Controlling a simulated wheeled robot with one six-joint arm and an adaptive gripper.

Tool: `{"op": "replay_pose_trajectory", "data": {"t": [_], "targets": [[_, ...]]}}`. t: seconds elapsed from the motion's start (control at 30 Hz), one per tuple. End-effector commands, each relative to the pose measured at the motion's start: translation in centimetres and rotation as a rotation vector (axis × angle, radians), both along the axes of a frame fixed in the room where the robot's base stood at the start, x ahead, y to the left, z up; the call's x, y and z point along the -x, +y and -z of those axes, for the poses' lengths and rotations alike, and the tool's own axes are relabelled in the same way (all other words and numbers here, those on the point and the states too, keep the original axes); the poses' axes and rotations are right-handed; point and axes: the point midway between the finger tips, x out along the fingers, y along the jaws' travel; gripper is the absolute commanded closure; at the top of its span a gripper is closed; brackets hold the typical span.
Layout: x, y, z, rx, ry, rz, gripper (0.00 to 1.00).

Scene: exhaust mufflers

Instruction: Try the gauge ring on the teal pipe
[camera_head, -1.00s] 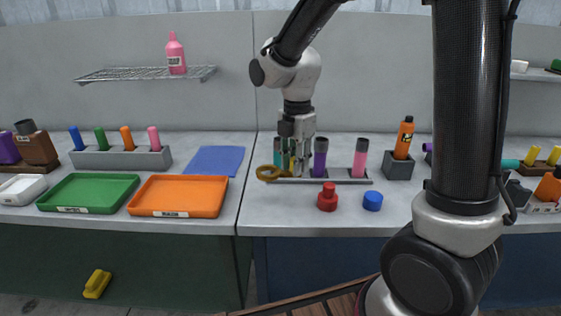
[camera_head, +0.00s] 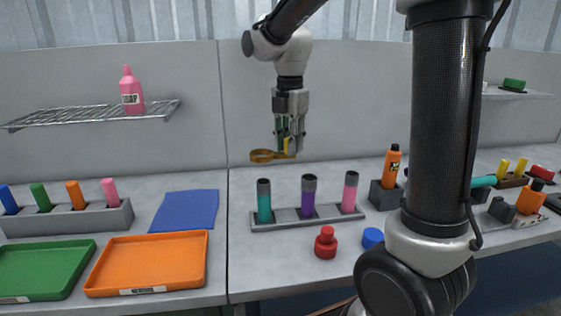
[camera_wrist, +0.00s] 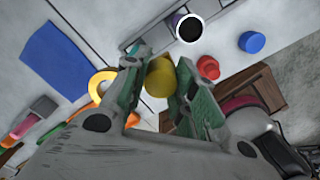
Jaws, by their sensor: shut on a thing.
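The gauge ring (camera_head: 264,156) is a gold-yellow loop with a handle. My gripper (camera_head: 290,150) is shut on its handle and holds it in the air, the loop sticking out to the left. In the wrist view the yellow handle (camera_wrist: 159,80) sits between the green fingers, with the loop (camera_wrist: 97,84) to the left. The teal pipe (camera_head: 264,203) stands upright with a dark grey top at the left end of a grey rack (camera_head: 307,220). The loop is above the pipe in the head view, clearly apart from it. The fingers mostly hide the pipe in the wrist view.
A purple pipe (camera_head: 309,197) and a pink pipe (camera_head: 350,192) stand in the same rack. A red knobbed piece (camera_head: 326,243) and a blue cap (camera_head: 372,238) lie in front. An orange bottle (camera_head: 391,166) is right of the rack. A blue mat (camera_head: 184,210) lies left.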

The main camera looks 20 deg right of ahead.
Motion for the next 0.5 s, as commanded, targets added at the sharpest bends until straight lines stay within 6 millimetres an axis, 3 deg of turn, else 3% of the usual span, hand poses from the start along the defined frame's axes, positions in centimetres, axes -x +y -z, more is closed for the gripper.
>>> {"op": "replay_pose_trajectory", "data": {"t": [0.23, 0.5], "targets": [[1.2, -0.2, -0.5, 0.000, 0.002, -0.088, 1.00], [1.2, -0.2, 1.6, 0.001, 0.003, -0.095, 1.00]]}}
